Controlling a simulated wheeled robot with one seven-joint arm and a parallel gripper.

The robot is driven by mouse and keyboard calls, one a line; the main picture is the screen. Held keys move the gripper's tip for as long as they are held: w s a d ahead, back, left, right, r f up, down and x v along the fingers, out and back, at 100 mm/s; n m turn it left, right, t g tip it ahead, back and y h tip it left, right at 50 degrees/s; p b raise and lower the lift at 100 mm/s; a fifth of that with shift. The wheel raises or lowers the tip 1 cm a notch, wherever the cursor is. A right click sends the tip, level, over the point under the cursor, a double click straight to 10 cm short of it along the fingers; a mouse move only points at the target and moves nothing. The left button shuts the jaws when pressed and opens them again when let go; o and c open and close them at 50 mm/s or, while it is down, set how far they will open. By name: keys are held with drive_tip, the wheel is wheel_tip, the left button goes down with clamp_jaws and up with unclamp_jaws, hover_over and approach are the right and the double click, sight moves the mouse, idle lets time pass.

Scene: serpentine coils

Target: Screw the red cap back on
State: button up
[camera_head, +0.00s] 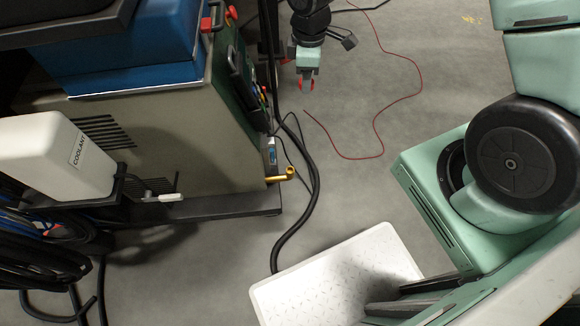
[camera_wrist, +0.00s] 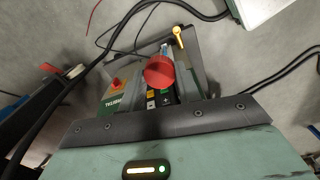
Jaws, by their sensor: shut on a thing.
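My gripper (camera_head: 306,84) hangs at the top middle of the head view, above the floor and to the right of the machine. It is shut on the red cap, which shows as a round red disc (camera_wrist: 159,71) in the middle of the wrist view. The cap is apart from the pipe.
The grey-green machine (camera_head: 200,130) with a blue top stands at the left. A white coolant container (camera_head: 55,155) is at its left front. A black hose (camera_head: 312,195) and a thin red cable (camera_head: 380,130) lie on the floor. A white plate (camera_head: 340,265) lies at the bottom.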

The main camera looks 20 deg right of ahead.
drive_tip(key=s+a+f+n+b, duration=0.1)
drive_tip(key=f+n+b, duration=0.3)
drive_tip(key=f+b, duration=0.4)
drive_tip(key=s+a+f+n+b, duration=0.1)
drive_tip(key=a+f+n+b, duration=0.2)
drive_tip(key=f+b, duration=0.6)
drive_tip(key=s+a+f+n+b, duration=0.1)
drive_tip(key=f+n+b, duration=0.4)
drive_tip(key=f+b, duration=0.4)
drive_tip(key=shift+s+a+f+n, duration=0.2)
drive_tip(key=shift+a+f+n, duration=0.2)
drive_tip(key=shift+f, duration=0.2)
drive_tip(key=b, duration=0.5)
hover_over(290, 170)
wheel_tip(290, 170, down, 5)
drive_tip(key=shift+r, duration=0.15)
drive_tip(key=shift+p, duration=0.35)
drive_tip(key=shift+f, duration=0.25)
drive_tip(key=shift+f+b, duration=0.6)
drive_tip(key=shift+f, duration=0.25)
drive_tip(key=shift+f, duration=0.2)
drive_tip(key=shift+f, duration=0.25)
